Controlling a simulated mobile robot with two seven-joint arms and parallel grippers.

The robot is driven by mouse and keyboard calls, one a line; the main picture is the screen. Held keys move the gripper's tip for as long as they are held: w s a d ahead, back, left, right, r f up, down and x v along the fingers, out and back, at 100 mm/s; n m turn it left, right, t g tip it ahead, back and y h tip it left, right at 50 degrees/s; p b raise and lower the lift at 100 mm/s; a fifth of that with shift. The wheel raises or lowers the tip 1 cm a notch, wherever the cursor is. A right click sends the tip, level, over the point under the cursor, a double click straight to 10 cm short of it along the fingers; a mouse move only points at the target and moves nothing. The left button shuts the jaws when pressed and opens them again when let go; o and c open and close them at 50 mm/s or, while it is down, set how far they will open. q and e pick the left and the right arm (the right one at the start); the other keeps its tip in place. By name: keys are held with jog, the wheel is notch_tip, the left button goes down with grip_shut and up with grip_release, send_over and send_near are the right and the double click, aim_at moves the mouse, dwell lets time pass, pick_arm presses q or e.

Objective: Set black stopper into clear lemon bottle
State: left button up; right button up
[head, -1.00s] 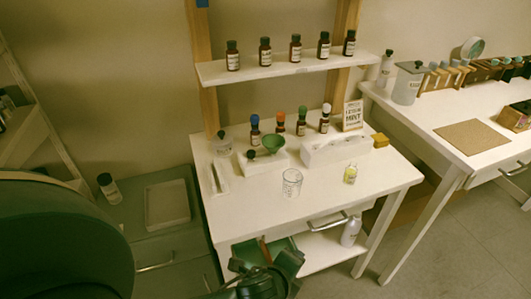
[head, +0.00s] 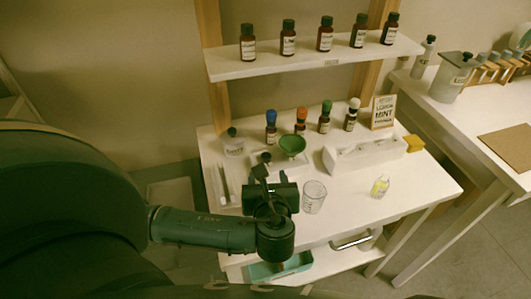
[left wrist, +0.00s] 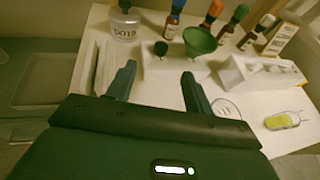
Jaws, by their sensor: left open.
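The black stopper (head: 266,157) sits on a small white block (left wrist: 165,66), beside the green funnel (head: 292,144). In the left wrist view the stopper (left wrist: 161,48) shows just beyond the fingertips, roughly between them. The clear lemon bottle (head: 380,187), with yellow liquid in it, stands open on the right of the white table; it also shows in the left wrist view (left wrist: 282,121). My left gripper (head: 268,180) is open and empty, in front of the block and apart from the stopper. My right gripper is not in view.
A clear beaker (head: 314,197) stands between my left gripper and the lemon bottle. A white rack (head: 368,158), capped brown bottles and a black-capped clear bottle (head: 233,146) stand behind. A shelf (head: 315,60) with several brown bottles hangs above. The front right tabletop is clear.

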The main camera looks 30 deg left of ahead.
pick_arm(q)
send_near(266, 156)
jog(key=x, duration=0.2)
jog(key=shift+w+a, duration=0.2)
jog(key=shift+a, duration=0.2)
jog(key=x, duration=0.5)
jog(key=shift+w+d+f, duration=0.1)
jog(key=shift+w+f, duration=0.1)
jog(key=shift+w, duration=0.05)
jog(key=shift+w+f, duration=0.1)
jog(key=shift+w, duration=0.1)
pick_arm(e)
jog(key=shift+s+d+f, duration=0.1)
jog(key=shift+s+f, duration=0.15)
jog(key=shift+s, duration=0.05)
pick_arm(q)
jog(key=shift+c, duration=0.2)
jog(key=c, duration=1)
